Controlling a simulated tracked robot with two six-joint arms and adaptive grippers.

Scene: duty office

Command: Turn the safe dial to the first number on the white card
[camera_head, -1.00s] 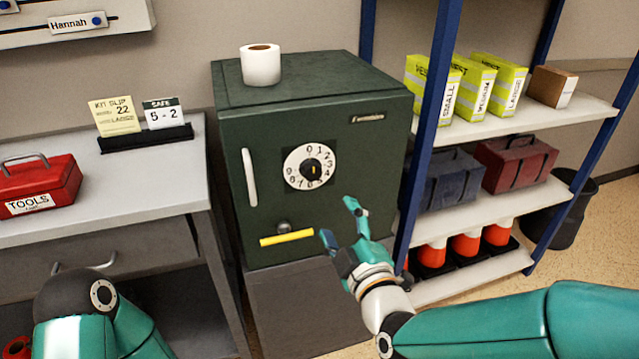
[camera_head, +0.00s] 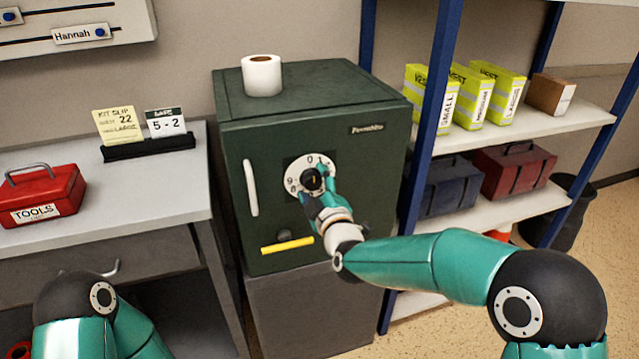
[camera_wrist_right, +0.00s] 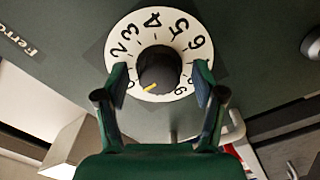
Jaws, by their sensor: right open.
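The white card (camera_head: 165,122) stands in a black holder on the desk and reads 5 - 2 under a dark header. The safe (camera_head: 340,225) is dark green. Its white dial (camera_head: 293,172) has black digits, 0 near the top, and a black knob (camera_wrist_right: 158,68) with a yellow mark. In the right wrist view the mark points down-left; fingers hide some digits near it. My right gripper (camera_head: 317,191) is open at the dial, one finger either side of the knob, with gaps visible in the wrist view (camera_wrist_right: 157,88). My left gripper is out of view.
A white handle (camera_head: 251,188) and a yellow bar (camera_head: 287,245) are on the safe door. A paper roll (camera_head: 262,78) stands on top. A yellow slip (camera_head: 118,124) is beside the card; a red toolbox (camera_head: 42,195) is on the desk. A shelf post (camera_head: 432,130) rises right of the safe.

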